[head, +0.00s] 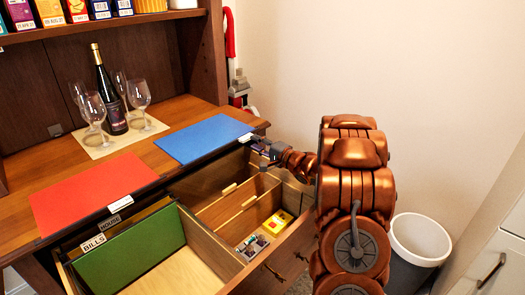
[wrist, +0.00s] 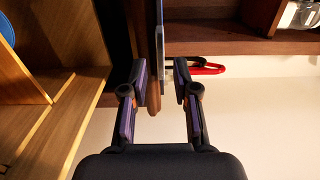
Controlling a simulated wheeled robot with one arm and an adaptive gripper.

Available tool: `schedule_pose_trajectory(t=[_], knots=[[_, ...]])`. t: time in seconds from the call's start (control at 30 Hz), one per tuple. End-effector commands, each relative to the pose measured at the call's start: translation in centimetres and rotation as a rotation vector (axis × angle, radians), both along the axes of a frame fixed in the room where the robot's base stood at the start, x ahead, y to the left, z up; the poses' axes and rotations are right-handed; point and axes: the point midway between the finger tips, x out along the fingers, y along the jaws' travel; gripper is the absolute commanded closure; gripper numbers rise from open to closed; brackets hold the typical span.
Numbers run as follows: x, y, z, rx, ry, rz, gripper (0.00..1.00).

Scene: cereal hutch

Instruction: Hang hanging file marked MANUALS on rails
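A blue file (head: 208,138) lies flat on the counter, with a white tab (head: 247,137) at its right end. A red file (head: 92,192) lies to its left, with a white tab (head: 120,203). I cannot read either tab, so I cannot tell which is MANUALS. A green file marked BILLS (head: 130,250) hangs in the open drawer, with a HOUSE tab behind it. My gripper (head: 262,150) is at the blue file's right end. In the wrist view my gripper (wrist: 160,68) is open, its fingers either side of the blue file's edge (wrist: 159,25), with gaps visible.
The drawer's right section has wooden dividers (head: 245,205), a yellow box (head: 277,222) and small items. A bottle (head: 108,95) and several wine glasses stand on a mat (head: 120,138) behind the files. A bin (head: 418,240) stands at right.

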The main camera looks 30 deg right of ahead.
Motion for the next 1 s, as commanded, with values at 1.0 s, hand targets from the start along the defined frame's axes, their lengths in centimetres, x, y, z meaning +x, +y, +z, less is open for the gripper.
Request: schedule_pose_trajectory(t=[1.0], knots=[[4.4,1.0,0.0,0.000,-0.001,-0.001,0.71]])
